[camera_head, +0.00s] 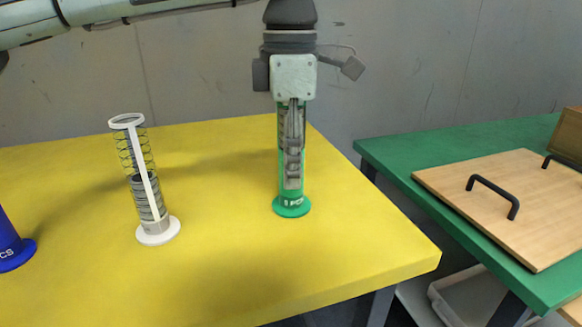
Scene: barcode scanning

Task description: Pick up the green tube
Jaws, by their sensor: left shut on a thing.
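The green tube (291,206) stands upright on the yellow table, toward its right side, with a round green base. My left gripper (293,160) points straight down over it and is shut on it. The gripper's fingers cover much of the tube's front, and the tube's top is hidden behind the gripper body. The base looks to be on or very near the tabletop; I cannot tell whether there is a gap. My right gripper is not in view.
A white tube (152,205) stands to the left on the yellow table (225,270). A blue tube (12,245) is cut off at the left edge. A green table (400,165) at right holds a wooden board (480,180) with black handles. The yellow table's front middle is clear.

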